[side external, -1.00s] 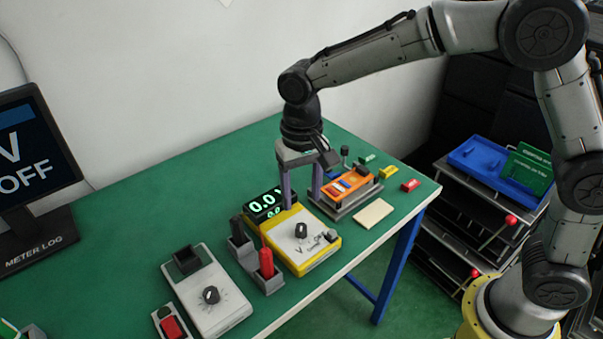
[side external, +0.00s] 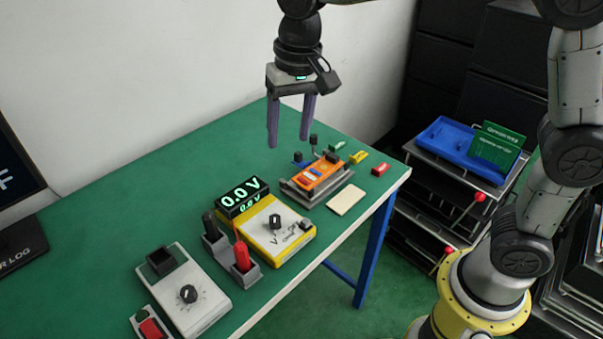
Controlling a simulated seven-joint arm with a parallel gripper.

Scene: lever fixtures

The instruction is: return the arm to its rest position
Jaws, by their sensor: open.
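My gripper (side external: 289,143) hangs high above the green table in the side external view. Its two purple fingers point down and stand apart, with nothing between them. The yellow meter (side external: 275,232) with a black knob and a lit "0.0 V" display is below it on the table. An orange block (side external: 317,178) on a grey fixture sits below and to the right of the fingers. The fingers touch nothing. The upper part of my arm runs out of the top of the picture.
A holder (side external: 241,259) with a red and a black probe stands left of the meter. A white box (side external: 187,292) with a knob is at the front left. A blue tray (side external: 455,147) is on the rack at right. The table's back left is clear.

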